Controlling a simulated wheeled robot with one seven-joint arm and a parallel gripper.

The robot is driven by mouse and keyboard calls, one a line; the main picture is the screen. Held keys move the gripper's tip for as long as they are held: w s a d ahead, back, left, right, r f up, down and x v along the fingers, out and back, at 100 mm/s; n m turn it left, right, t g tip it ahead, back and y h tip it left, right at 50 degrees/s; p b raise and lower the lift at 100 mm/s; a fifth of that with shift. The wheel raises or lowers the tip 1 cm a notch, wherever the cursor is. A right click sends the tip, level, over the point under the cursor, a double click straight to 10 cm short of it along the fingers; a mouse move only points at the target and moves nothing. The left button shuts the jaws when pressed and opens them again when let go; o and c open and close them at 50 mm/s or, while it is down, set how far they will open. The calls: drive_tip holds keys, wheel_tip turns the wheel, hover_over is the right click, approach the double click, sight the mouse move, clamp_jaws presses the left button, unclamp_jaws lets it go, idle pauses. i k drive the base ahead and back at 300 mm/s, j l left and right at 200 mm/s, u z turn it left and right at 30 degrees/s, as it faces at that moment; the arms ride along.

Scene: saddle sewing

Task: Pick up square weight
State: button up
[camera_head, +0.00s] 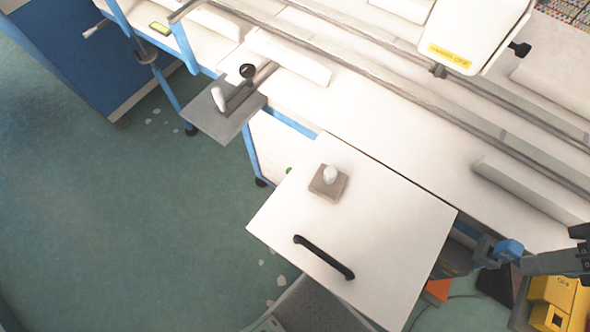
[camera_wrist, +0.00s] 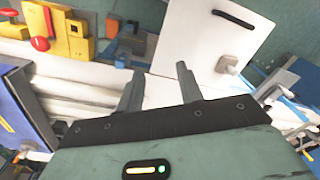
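The square weight (camera_head: 328,183) is a flat grey-brown block with a rounded white knob on top. It lies on a white board (camera_head: 390,240) near the board's upper left part, beyond a black handle (camera_head: 324,257). In the wrist view the weight (camera_wrist: 227,65) shows small near the board's lower edge. My gripper (camera_wrist: 158,85) is open, its two dark fingers spread apart with nothing between them. It is well away from the weight, which lies to the right of and beyond the fingers in that view. Part of my arm shows at the right edge of the head view.
A long white worktable (camera_head: 430,150) with rails runs behind the board. A grey plate with a lever (camera_head: 225,108) sticks out at the left. Yellow equipment (camera_head: 560,300) stands at the lower right. Green floor is open at the left.

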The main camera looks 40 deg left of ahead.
sight(327, 183)
drive_tip(key=u, duration=1.4)
drive_tip(key=j, duration=0.3)
drive_tip(key=i+j+z, duration=0.1)
drive_tip(key=j+z, duration=0.2)
drive_tip(key=j, duration=0.3)
drive_tip(key=j+z, duration=0.35)
drive_tip(key=j, duration=0.25)
drive_tip(key=z, duration=1)
drive_tip(key=i+j, duration=0.05)
